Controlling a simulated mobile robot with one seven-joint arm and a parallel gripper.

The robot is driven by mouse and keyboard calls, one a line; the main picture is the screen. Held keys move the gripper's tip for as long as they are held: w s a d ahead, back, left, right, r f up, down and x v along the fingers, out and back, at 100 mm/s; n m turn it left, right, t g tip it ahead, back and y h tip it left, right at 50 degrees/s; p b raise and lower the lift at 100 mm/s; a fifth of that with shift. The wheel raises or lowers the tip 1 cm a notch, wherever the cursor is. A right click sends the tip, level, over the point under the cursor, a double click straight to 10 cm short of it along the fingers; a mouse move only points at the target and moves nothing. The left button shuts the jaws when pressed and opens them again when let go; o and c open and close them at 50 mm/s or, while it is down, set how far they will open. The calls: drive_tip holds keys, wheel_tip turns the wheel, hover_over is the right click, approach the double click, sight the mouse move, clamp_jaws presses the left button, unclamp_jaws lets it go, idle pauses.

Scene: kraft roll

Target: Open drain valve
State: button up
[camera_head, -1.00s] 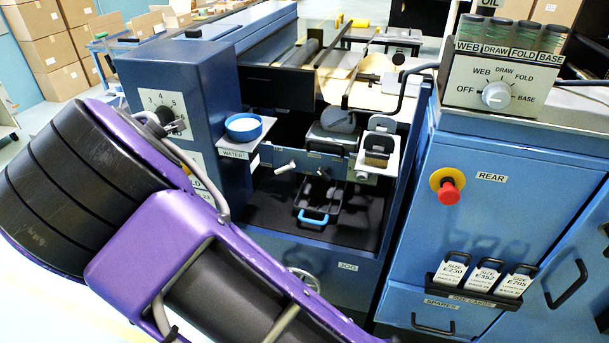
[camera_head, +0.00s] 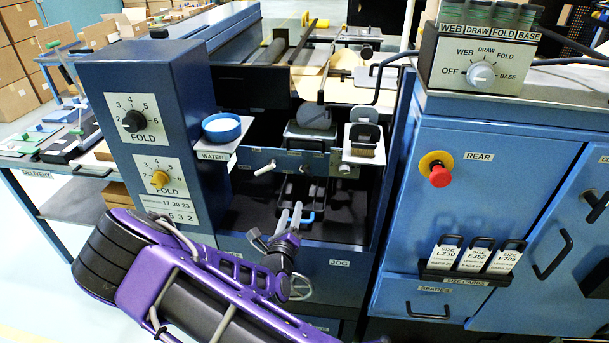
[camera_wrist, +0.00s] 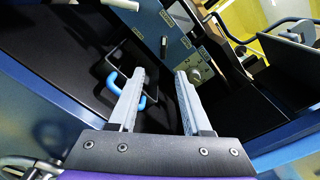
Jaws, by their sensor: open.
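My gripper (camera_head: 290,212) is open and empty in front of the blue machine's open bay. In the wrist view its two grey fingers (camera_wrist: 160,74) are apart, with the tray's blue handle (camera_wrist: 112,82) beside and partly behind the left finger. The small blue-grey panel (camera_head: 288,158) in the bay carries a white-tipped lever (camera_head: 265,168), a small dark lever (camera_head: 304,169) and a round knob (camera_head: 345,169). The panel also shows in the wrist view (camera_wrist: 178,38), beyond the fingertips. Its labels are too small to read, so I cannot tell which fitting is the drain valve.
A blue water cup (camera_head: 222,127) stands on a shelf left of the bay. The fold dial housing (camera_head: 140,80) is further left. A blue cabinet (camera_head: 480,200) with a red button (camera_head: 439,175) stands at right. The dark bay floor (camera_head: 250,215) is partly clear.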

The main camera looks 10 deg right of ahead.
drive_tip(key=b, duration=0.2)
approach(304, 172)
drive_tip(key=shift+n, duration=0.3)
drive_tip(key=x, duration=0.9)
drive_tip(key=shift+w+f, duration=0.1)
drive_tip(key=shift+w, duration=0.1)
clamp_jaws()
